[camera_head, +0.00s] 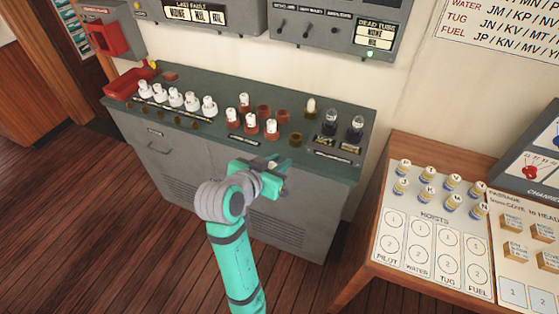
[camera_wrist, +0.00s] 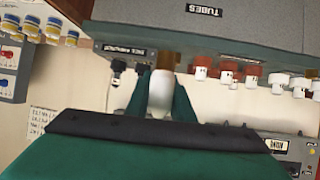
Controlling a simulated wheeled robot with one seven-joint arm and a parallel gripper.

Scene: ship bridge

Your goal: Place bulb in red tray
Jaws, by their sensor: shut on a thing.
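My gripper (camera_head: 283,164) is in front of the grey cabinet, near its front top edge. The red tray (camera_head: 127,84) lies at the far left end of the counter, well left of my gripper.
A wooden table (camera_head: 353,268) stands at right. Grey wall panels hang above the counter.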

